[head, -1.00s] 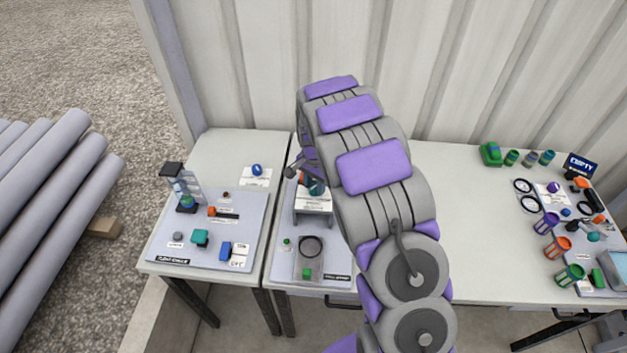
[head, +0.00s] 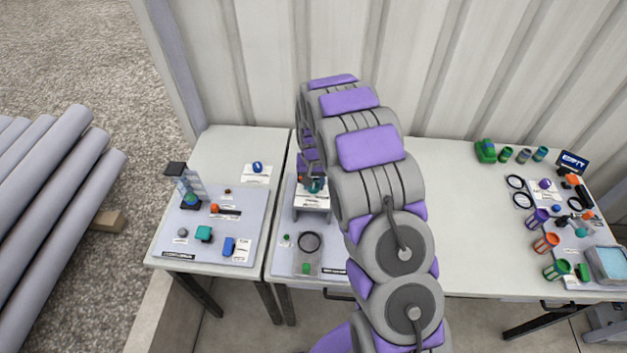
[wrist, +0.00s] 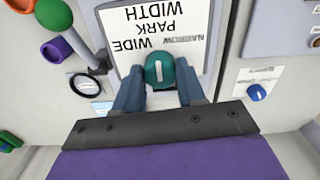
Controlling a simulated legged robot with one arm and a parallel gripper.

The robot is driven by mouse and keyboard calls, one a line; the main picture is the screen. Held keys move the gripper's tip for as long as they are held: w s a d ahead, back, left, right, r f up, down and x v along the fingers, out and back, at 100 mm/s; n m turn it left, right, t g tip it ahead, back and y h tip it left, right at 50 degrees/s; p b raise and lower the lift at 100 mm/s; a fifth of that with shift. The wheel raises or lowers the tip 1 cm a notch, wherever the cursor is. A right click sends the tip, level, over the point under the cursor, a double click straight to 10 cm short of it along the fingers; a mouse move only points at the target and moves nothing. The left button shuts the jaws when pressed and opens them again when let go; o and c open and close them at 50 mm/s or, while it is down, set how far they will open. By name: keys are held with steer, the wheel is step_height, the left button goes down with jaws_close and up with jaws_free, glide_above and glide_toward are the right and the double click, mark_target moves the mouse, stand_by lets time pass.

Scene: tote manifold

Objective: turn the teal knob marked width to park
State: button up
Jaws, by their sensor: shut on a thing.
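The teal knob (wrist: 160,72) sits in the middle of the wrist view, with a short white line on its face. The white label card (wrist: 156,28) behind it reads WIDTH, PARK, WIDE and NARROW, upside down in this view. My gripper (wrist: 159,80) is shut on the knob, with one blue-grey finger on each side of it. In the head view the knob (head: 315,185) shows small, above the white card on the middle panel; my arm hides part of the area around it.
A blue knob (wrist: 257,92) sits to the right in the wrist view, and a black ring (wrist: 86,84) to the left. The left table's grey board (head: 215,245) holds several small parts. Bare white tabletop (head: 465,220) lies right of my arm.

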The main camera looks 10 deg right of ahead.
mark_target(313, 184)
steer(key=shift+w+r, duration=0.1)
steer(key=shift+w, duration=0.1)
steer(key=o, duration=0.9)
steer(key=shift+o, duration=0.8)
steer(key=shift+s, duration=0.1)
step_height(313, 184, up, 17)
steer(key=p, duration=0.2)
